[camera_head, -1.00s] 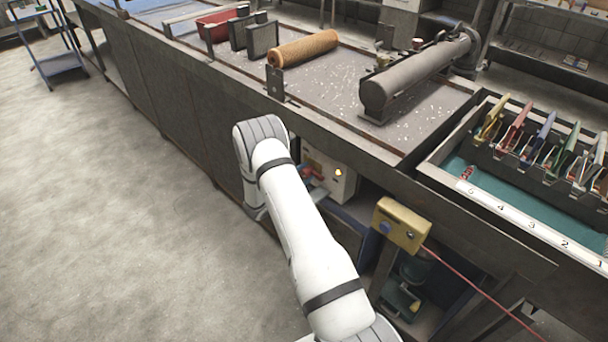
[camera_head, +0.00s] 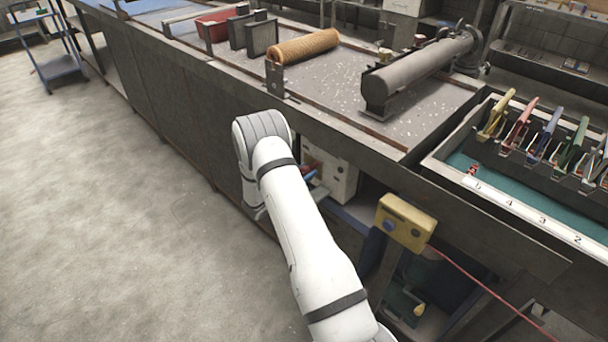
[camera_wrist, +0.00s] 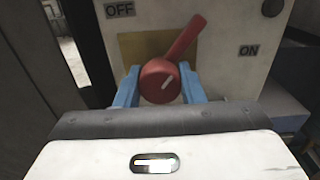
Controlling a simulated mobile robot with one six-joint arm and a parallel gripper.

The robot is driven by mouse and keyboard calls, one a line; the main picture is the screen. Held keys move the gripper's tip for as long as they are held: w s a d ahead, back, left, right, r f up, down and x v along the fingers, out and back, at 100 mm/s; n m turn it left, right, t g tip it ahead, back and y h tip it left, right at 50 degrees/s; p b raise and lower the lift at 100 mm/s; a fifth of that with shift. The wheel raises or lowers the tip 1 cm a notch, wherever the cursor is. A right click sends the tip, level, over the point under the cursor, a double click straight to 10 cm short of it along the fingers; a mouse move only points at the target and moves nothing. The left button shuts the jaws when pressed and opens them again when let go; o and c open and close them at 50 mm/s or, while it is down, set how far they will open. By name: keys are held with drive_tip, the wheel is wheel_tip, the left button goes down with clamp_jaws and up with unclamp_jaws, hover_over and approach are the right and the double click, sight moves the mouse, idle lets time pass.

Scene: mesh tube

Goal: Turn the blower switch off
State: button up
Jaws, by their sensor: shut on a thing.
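The blower switch is a red rotary knob with a lever (camera_wrist: 186,38), on a white box (camera_head: 333,176) under the bench. In the wrist view the lever points up and to the right, between the OFF label (camera_wrist: 120,10) at upper left and the ON label (camera_wrist: 248,51) at right. My gripper (camera_wrist: 159,82) has its blue fingers on both sides of the round hub and is shut on it. In the head view my arm hides most of the gripper and switch. A round lamp (camera_wrist: 272,8) on the box looks dark.
The bench edge overhangs the white box. A yellow control box (camera_head: 405,222) with a red cable hangs to its right. A cylinder (camera_head: 418,76) and a tan mesh roll (camera_head: 304,47) lie on the bench. The floor (camera_head: 120,230) at left is clear.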

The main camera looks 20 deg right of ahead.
drive_tip(key=n, duration=0.3)
drive_tip(key=shift+s+d+n, duration=0.1)
drive_tip(key=shift+d+n, duration=0.05)
drive_tip(key=shift+n, duration=1.95)
drive_tip(key=o, duration=1)
drive_tip(key=v, duration=0.7)
drive_tip(key=shift+s+a, duration=0.1)
drive_tip(key=shift+a, duration=0.3)
